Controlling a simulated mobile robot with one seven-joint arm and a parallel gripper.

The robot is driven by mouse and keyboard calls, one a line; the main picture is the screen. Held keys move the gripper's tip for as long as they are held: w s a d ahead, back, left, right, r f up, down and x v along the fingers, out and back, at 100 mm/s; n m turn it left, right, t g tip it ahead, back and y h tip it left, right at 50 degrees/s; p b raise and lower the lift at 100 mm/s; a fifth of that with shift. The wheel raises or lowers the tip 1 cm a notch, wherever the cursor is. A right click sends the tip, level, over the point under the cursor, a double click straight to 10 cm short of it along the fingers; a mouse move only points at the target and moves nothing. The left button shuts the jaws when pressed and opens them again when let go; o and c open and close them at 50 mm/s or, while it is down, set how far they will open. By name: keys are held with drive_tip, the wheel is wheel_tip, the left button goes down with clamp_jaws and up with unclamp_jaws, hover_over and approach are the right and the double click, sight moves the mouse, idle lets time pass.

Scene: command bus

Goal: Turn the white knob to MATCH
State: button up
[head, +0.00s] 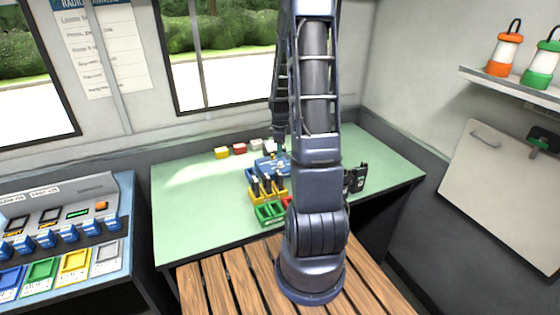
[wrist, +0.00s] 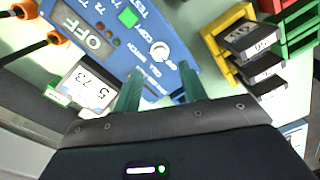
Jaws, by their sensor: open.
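The white knob (wrist: 160,50) sits on the face of a blue device (wrist: 182,40) in the wrist view. Small white lettering surrounds the knob, too blurred to read surely; I cannot tell where the knob points. The device has a display reading OFF (wrist: 88,37) and a green button (wrist: 128,17) beside the word TEST. My gripper (wrist: 158,84) is open, its two green fingers apart at the device's near edge, below the knob in the picture and not around it. In the head view the blue device (head: 268,166) lies on the green table, partly hidden by my arm.
A yellow rack (wrist: 220,32) with black modules (wrist: 250,40) stands right of the device, with a green rack (wrist: 298,35) beyond. The green table (head: 190,220) is clear at left. A blue-fronted console (head: 65,245) stands left.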

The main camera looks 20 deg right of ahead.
sight(280, 163)
drive_tip(key=shift+f, duration=2.9)
drive_tip(key=shift+c, duration=0.4)
clamp_jaws()
